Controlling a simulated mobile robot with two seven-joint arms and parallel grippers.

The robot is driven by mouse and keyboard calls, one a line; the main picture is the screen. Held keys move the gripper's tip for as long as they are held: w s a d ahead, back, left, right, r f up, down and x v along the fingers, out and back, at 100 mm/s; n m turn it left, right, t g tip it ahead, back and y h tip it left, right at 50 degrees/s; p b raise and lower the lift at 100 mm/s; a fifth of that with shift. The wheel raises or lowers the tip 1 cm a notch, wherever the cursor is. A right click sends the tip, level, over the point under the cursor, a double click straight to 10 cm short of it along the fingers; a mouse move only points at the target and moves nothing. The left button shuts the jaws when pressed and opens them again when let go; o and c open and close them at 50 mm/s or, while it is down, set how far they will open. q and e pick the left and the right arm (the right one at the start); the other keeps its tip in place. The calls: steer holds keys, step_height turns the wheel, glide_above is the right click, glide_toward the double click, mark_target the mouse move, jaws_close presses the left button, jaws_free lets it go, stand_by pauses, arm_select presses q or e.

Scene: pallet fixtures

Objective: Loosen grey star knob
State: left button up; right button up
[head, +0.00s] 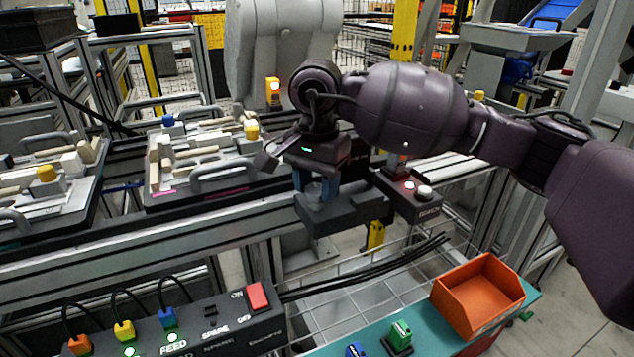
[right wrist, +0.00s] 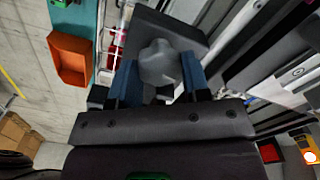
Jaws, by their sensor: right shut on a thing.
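The grey star knob (right wrist: 158,62) sits on a dark block, which shows in the head view (head: 345,210) at the end of the pallet conveyor. My right gripper (right wrist: 160,80) has its two blue fingers on either side of the knob and is shut on it. In the head view my right gripper (head: 315,190) points down onto the block, and its fingers mostly hide the knob. My left gripper is in neither view.
Pallet fixtures (head: 222,184) with grey handles lie on the conveyor to the left. A control box (head: 412,192) with lit buttons is right of the block. A connector panel (head: 215,335), cables and an orange bin (head: 478,292) are in front.

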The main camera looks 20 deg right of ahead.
steer(key=n, duration=0.3)
steer(key=shift+f, duration=0.1)
steer(key=shift+n, duration=0.5)
steer(key=o, duration=0.7)
steer(key=shift+c, duration=0.2)
